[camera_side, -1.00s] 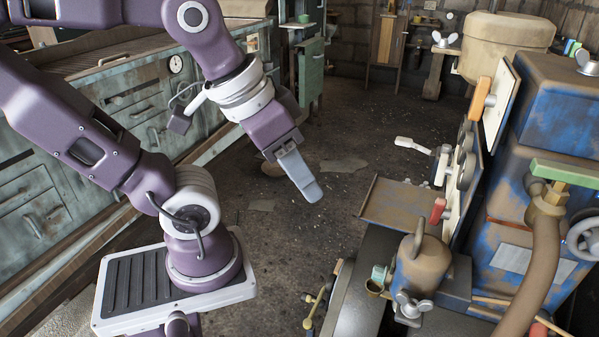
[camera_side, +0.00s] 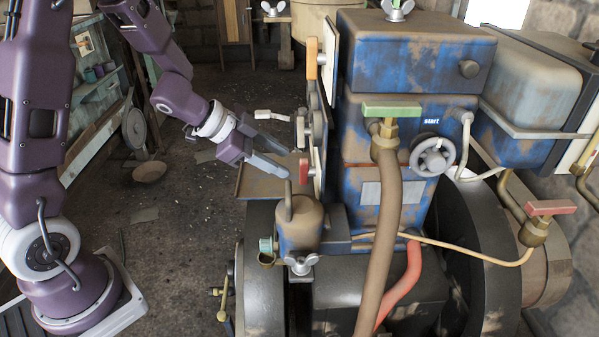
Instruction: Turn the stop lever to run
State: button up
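A blue, worn engine (camera_side: 400,110) stands at the centre right with a control panel on its left side, seen nearly edge-on. Three handles stick out of the panel: an orange one (camera_side: 312,58) at the top, a white-tipped one (camera_side: 270,115) pointing left, and a red one (camera_side: 304,168) lower down. No label tells which is the stop lever. My gripper (camera_side: 288,163) points right toward the panel, below the white-tipped handle and just left of the red one. Its two fingers look apart with nothing between them. Whether a fingertip touches the red handle is unclear.
A brown tray (camera_side: 258,184) lies below my gripper. A brown pot with an upright handle (camera_side: 300,225) stands in front. A green-handled valve (camera_side: 392,110) on a thick hose, a handwheel (camera_side: 432,157) and a red-handled valve (camera_side: 550,208) are farther right.

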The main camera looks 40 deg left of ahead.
aim_at(301, 173)
jog(key=x, duration=0.7)
jog(key=shift+s+d, duration=0.1)
jog(key=shift+d, duration=0.05)
grip_shut()
